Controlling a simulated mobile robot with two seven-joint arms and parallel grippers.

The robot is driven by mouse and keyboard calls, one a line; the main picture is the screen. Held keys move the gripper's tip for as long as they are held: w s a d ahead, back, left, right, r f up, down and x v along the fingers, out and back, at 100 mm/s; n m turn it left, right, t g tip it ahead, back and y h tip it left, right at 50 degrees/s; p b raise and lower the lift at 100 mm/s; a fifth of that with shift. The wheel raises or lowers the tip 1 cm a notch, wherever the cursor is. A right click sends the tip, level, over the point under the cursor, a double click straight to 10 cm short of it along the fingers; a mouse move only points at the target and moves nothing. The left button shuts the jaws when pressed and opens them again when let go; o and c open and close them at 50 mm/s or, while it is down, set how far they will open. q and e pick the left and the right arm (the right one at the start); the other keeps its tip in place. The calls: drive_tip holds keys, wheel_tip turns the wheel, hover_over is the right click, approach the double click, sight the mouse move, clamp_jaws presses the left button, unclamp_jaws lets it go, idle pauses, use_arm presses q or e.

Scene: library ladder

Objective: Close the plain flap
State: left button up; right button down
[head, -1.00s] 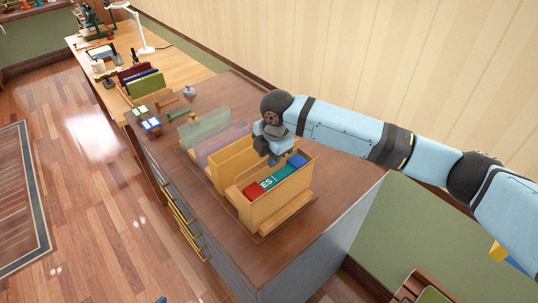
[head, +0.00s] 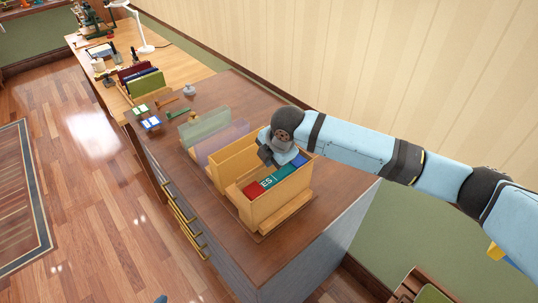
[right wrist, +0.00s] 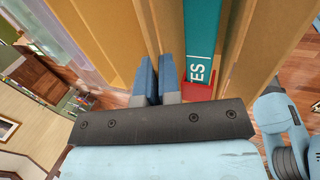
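A wooden box (head: 262,212) with open compartments stands on the cabinet. Its near compartment holds red, teal and blue books, and the teal book (right wrist: 199,30) shows in the right wrist view. Upright plain wooden panels (head: 232,160) stand behind the books; which one is the plain flap I cannot tell. Beyond are a clear purple panel (head: 222,144) and a clear green panel (head: 205,126). My right gripper (right wrist: 159,62) points down at the box beside the books, its blue fingers close together with nothing visible between them. The arm hides part of the box's back side. My left gripper is not clearly seen.
The dark cabinet top (head: 325,187) is bare to the right of the box. Small items and a grey weight (head: 189,90) lie toward the far end. The desk (head: 180,72) beyond holds a lamp and more books. The striped wall runs close behind the arm.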

drive_tip(key=shift+s+d+f+t+y, duration=0.15)
drive_tip(key=shift+s+t+y, duration=0.1)
drive_tip(key=shift+t+y, duration=0.45)
drive_tip(key=c, duration=1.3)
unclamp_jaws()
drive_tip(key=b+v, duration=0.1)
drive_tip(key=v, duration=1.2)
drive_tip(key=shift+s+r+b, duration=0.25)
drive_tip(key=shift+r+b, duration=0.05)
drive_tip(key=shift+r, duration=0.05)
